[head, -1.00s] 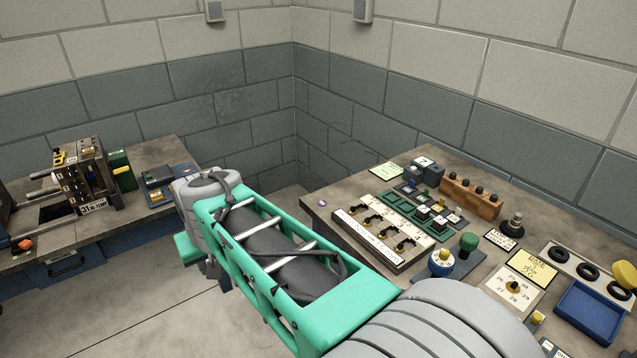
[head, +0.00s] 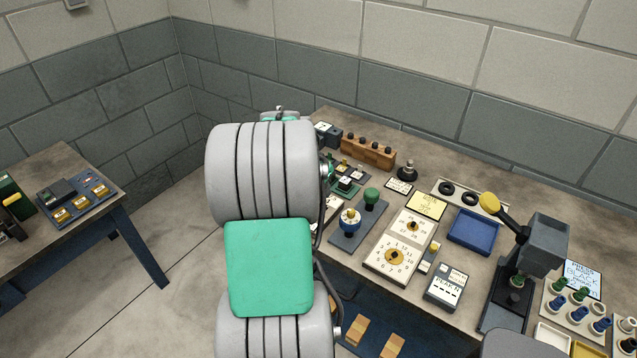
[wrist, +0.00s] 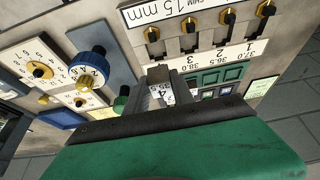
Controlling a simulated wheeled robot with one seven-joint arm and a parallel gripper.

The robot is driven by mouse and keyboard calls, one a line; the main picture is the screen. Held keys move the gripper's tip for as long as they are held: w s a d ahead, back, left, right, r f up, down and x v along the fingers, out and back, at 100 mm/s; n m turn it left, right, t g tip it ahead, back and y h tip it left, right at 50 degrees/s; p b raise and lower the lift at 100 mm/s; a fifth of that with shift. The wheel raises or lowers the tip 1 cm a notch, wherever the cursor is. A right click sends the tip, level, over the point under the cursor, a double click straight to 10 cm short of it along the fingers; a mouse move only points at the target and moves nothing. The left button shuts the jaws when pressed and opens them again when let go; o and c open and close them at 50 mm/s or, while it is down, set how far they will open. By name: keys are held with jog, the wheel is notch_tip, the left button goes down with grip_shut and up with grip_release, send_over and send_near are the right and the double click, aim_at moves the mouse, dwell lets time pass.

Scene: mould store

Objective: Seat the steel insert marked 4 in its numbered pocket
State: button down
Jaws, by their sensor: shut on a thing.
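The steel insert marked 4 (wrist: 165,94) is between the fingers of my gripper (wrist: 160,84) in the wrist view, with its white marked face showing. My gripper is shut on it, above the bench. The green pocket tray (wrist: 206,78) lies just to the right, partly hidden by my gripper body. I cannot tell the gap between insert and tray.
A shim board (wrist: 205,38) with several knobs lies behind the tray. A blue-and-white dial (head: 350,220), a green knob (head: 371,196), a numbered dial plate (head: 385,272) and a wooden block (head: 368,152) stand close by. A lever press (head: 525,270) stands at the right.

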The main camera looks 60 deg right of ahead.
jog(key=shift+f+b, duration=1.55)
jog(key=shift+f, duration=1)
jog(key=shift+w+a+f, duration=0.1)
jog(key=shift+a, duration=0.05)
jog(key=shift+f+b, duration=0.5)
jog(key=shift+b, duration=0.4)
jog(key=shift+r, duration=0.3)
dwell(0.4)
jog(key=shift+f+b, duration=0.3)
jog(key=shift+f, duration=0.05)
jog(key=shift+r, duration=0.3)
dwell(0.3)
jog(key=shift+f+b, duration=0.25)
jog(key=shift+b, duration=0.05)
dwell(0.7)
jog(key=shift+r, duration=0.25)
dwell(0.8)
